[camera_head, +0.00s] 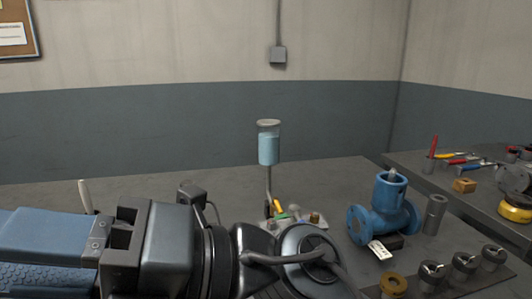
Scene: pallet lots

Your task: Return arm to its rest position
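My arm stretches across the lower left of the head view, with its dark wrist and grey joints close to the camera. My gripper (48,250) is at the left end of the arm, cut off by the left edge of the picture. Its blue parts lie side by side, the lower one textured. Its fingertips are out of the picture, so I cannot tell whether it is open or shut, or whether it holds anything.
Behind the arm, a grey bench (335,180) carries a clear cup of light-blue liquid (268,148) on a thin stem, a blue valve body (385,212) with a white tag, a grey sleeve (435,214), a brass ring (393,285) and several metal fittings (465,263). A tool bench (410,161) stands right.

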